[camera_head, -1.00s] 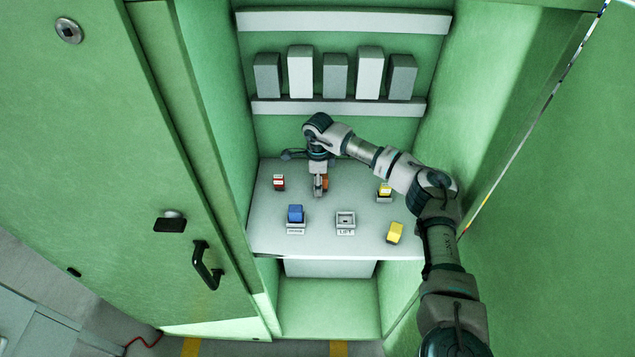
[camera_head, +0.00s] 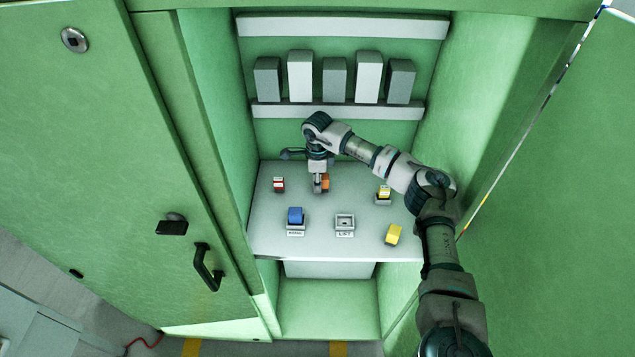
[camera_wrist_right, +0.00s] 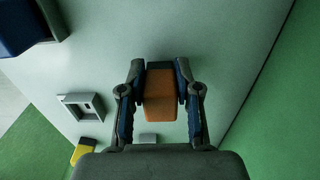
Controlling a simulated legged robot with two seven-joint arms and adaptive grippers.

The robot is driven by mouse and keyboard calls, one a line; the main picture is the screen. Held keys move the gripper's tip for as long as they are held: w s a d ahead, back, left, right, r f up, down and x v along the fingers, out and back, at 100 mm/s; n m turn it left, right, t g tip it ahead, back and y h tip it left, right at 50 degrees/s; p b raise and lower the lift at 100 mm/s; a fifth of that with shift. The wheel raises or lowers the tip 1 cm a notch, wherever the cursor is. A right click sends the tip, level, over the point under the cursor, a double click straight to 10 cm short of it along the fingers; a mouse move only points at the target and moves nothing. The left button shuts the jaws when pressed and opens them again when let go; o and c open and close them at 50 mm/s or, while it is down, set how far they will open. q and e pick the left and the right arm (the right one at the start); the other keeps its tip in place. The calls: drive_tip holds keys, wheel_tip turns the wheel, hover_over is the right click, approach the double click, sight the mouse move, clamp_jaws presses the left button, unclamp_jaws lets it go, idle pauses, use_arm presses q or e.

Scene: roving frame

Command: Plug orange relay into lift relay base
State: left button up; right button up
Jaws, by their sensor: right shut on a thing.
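The orange relay (camera_head: 325,182) is near the back middle of the grey shelf. My right gripper (camera_head: 318,189) points down at it. In the right wrist view, the orange relay (camera_wrist_right: 160,99) sits between the two fingers of the right gripper (camera_wrist_right: 159,82), which are shut on its sides. I cannot tell whether it touches the shelf. The lift relay base (camera_head: 345,221) is a grey, empty square socket with a LIFT label, nearer the front than the gripper. It also shows at the left of the right wrist view (camera_wrist_right: 98,101). My left gripper is not in view.
A blue relay (camera_head: 295,214) stands in a labelled base left of the lift base. A yellow block (camera_head: 393,234) lies at front right. A red-and-white block (camera_head: 279,184) and a yellow-and-white one (camera_head: 384,192) stand farther back. Green cabinet walls enclose the shelf (camera_head: 265,235).

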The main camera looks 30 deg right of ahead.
drive_tip(key=shift+a+r+p, duration=0.15)
drive_tip(key=shift+r+p, duration=1.1)
drive_tip(key=shift+r, duration=0.75)
drive_tip(key=shift+f, duration=0.1)
